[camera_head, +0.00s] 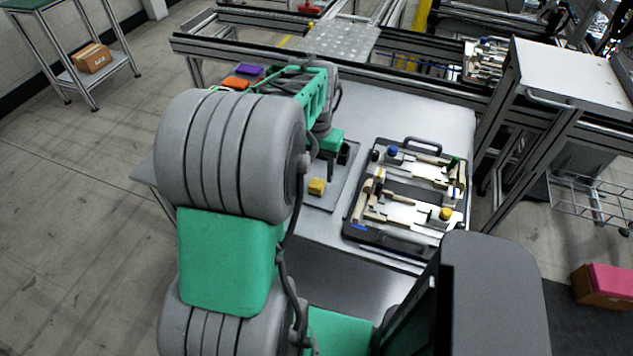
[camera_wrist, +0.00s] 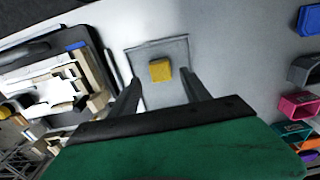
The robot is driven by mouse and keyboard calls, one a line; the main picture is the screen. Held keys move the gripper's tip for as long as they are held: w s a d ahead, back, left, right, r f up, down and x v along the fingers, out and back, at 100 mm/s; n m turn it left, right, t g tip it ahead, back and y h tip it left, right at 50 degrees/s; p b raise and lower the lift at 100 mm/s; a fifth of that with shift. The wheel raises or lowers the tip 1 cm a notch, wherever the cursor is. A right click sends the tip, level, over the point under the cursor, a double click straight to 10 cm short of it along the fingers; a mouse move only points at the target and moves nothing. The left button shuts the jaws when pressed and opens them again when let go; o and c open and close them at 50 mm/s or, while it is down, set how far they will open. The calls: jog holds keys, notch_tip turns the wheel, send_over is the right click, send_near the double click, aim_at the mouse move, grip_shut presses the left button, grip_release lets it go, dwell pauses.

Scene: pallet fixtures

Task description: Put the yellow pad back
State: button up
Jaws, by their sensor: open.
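The yellow pad (camera_head: 317,186) is a small block lying on a flat grey plate (camera_head: 326,203) on the table, left of the black pallet fixture (camera_head: 353,235). In the wrist view the pad (camera_wrist: 160,70) shows beyond and between my two dark fingers, on the grey plate (camera_wrist: 155,97). My gripper (camera_wrist: 159,88) is open and empty, with the fingers apart on either side of the pad in the picture. Whether they reach down to its height cannot be told. In the head view my arm hides much of the gripper. The fixture (camera_wrist: 85,45) fills the left of the wrist view.
The fixture carries beige blocks, white parts, and blue and yellow knobs (camera_head: 446,213). Small bins stand on the table's far left, one orange (camera_head: 236,82), one purple (camera_head: 249,70). The wrist view shows a pink bin (camera_wrist: 300,104) at right. A metal cart (camera_head: 575,75) stands right of the table.

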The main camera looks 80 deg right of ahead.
aim_at(316, 184)
notch_tip(316, 184, up, 6)
jog(key=w+a+r+n+t+h, duration=0.1)
jog(key=w+a+n, duration=0.4)
jog(key=w+a, duration=0.45)
jog(key=w+a+r+n, duration=0.1)
jog(key=w+a+n, duration=0.45)
jog(key=w, duration=0.75)
jog(key=w+a+f+n+t+y, duration=0.1)
jog(key=a+n, duration=0.7)
jog(key=a, duration=1.8)
jog(key=shift+w+a+f+n+t, duration=0.15)
jog(key=shift+w+f+n+t, duration=0.3)
jog(key=shift+w+t, duration=0.45)
jog(key=shift+w+f, duration=0.1)
